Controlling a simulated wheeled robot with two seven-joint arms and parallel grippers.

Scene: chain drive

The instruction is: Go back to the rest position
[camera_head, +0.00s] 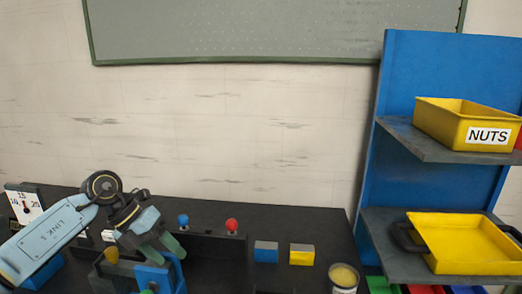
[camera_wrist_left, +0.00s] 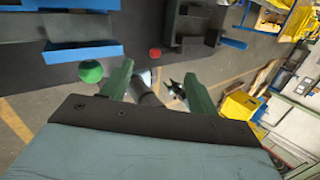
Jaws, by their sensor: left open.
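My left gripper (camera_head: 171,246) reaches in from the left in the head view, above the black table (camera_head: 318,228). Its green fingers are apart with nothing between them. A blue block-like part (camera_head: 152,276) is close below the fingers in the head view. My right gripper does not show in the head view.
Blue-knobbed (camera_head: 183,219) and red-knobbed (camera_head: 232,225) parts stand behind the gripper. A blue block (camera_head: 266,253), a yellow block (camera_head: 301,256) and a round container (camera_head: 343,277) are to the right. A blue shelf (camera_head: 398,80) holds a yellow NUTS bin (camera_head: 450,124) and a yellow tray (camera_head: 465,245).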

